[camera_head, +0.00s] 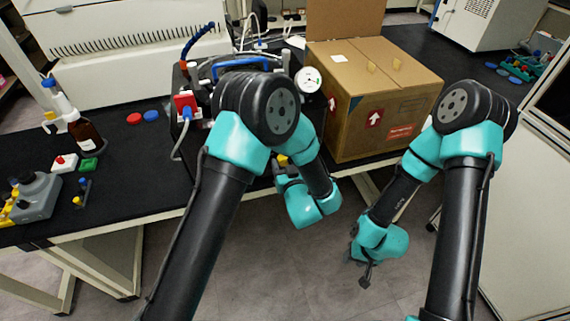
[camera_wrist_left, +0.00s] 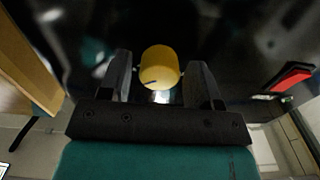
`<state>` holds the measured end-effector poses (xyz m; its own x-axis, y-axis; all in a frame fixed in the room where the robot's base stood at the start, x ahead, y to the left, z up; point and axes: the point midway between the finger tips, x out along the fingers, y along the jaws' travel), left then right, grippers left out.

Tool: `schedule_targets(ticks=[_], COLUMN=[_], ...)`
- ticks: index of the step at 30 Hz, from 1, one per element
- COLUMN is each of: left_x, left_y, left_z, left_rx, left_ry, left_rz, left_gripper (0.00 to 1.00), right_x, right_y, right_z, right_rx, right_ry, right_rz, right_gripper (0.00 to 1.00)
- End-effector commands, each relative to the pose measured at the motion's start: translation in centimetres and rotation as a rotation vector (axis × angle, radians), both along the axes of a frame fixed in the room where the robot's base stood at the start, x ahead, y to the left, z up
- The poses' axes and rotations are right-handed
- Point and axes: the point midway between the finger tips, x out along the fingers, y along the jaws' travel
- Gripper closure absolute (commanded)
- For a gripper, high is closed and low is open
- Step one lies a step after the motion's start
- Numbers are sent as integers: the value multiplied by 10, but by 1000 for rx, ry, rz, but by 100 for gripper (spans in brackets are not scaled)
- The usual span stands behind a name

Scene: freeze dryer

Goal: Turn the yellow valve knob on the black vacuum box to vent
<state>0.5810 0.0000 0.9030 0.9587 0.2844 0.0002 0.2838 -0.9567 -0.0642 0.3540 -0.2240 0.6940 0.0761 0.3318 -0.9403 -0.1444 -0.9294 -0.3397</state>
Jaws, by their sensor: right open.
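The yellow valve knob (camera_wrist_left: 160,68) is in the left wrist view, between the two fingers of my left gripper (camera_wrist_left: 161,80). Dark gaps show beside the knob, so the fingers look open around it and not closed on it. A dark slot line marks the knob's face. The black vacuum box (camera_wrist_left: 225,35) fills the background there. In the head view my left arm hides most of the box, and a bit of yellow (camera_head: 282,159) shows beside my left wrist. My right gripper (camera_head: 366,276) hangs open and empty over the floor, in front of the table.
A cardboard box (camera_head: 365,95) stands on the table right of the vacuum box. A pressure gauge (camera_head: 308,79) and a red-and-blue fitting (camera_head: 186,104) are close by. The floor in front is clear.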

Motion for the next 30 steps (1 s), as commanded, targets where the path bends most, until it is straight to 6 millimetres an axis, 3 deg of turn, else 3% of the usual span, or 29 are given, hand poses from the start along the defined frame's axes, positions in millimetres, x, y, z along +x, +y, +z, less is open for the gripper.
schedule_targets(ticks=[13, 30], left_x=[0, 0], left_y=[0, -1], left_z=[0, 0], left_rx=[0, -136], left_ry=[0, -40], left_rz=[0, 0], left_gripper=[84, 84], right_x=[0, 0], right_y=[0, 0], right_z=[0, 0], right_rx=[0, 0], right_ry=[0, 0], right_rz=[0, 0], right_gripper=[57, 57])
